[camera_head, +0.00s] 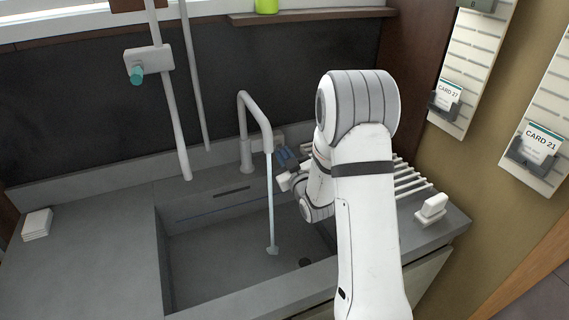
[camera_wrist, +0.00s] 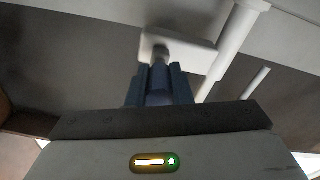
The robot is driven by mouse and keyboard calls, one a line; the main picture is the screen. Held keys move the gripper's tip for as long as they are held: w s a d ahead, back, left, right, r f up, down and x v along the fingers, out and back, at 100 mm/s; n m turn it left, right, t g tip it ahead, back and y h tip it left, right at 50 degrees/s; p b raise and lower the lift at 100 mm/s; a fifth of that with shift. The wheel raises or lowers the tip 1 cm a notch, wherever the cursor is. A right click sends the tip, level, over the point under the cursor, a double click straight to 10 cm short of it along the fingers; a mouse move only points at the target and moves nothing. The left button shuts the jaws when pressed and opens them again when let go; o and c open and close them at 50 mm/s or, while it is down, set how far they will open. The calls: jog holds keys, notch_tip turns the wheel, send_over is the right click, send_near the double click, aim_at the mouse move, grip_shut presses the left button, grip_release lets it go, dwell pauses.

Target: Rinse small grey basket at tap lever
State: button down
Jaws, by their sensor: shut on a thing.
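The grey tap (camera_head: 245,145) stands at the back of the sink, its bent spout reaching forward. A thin pale column, which looks like running water (camera_head: 270,205), drops from the spout to the sink floor. My gripper (camera_head: 286,160) is at the right of the tap, by its pale body. In the wrist view my gripper's blue fingers (camera_wrist: 157,80) are shut on the tap lever (camera_wrist: 160,54), a dark stub on the pale tap body (camera_wrist: 190,52). Most of the lever is hidden between the fingers. I see no small grey basket in either view.
The grey sink (camera_head: 160,250) has a dark drain (camera_head: 304,262). A white drying rack (camera_head: 412,180) and a white block (camera_head: 432,208) are to the right. White stacked squares (camera_head: 37,224) lie on the left counter, which is otherwise clear. My arm hides the sink's right side.

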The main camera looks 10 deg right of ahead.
dwell(0.3)
jog(key=c, duration=1.3)
grip_release()
jog(key=shift+f, duration=0.1)
jog(key=b+v, duration=0.2)
jog(key=v, duration=0.5)
jog(key=shift+s, duration=0.45)
jog(key=shift+d, duration=0.15)
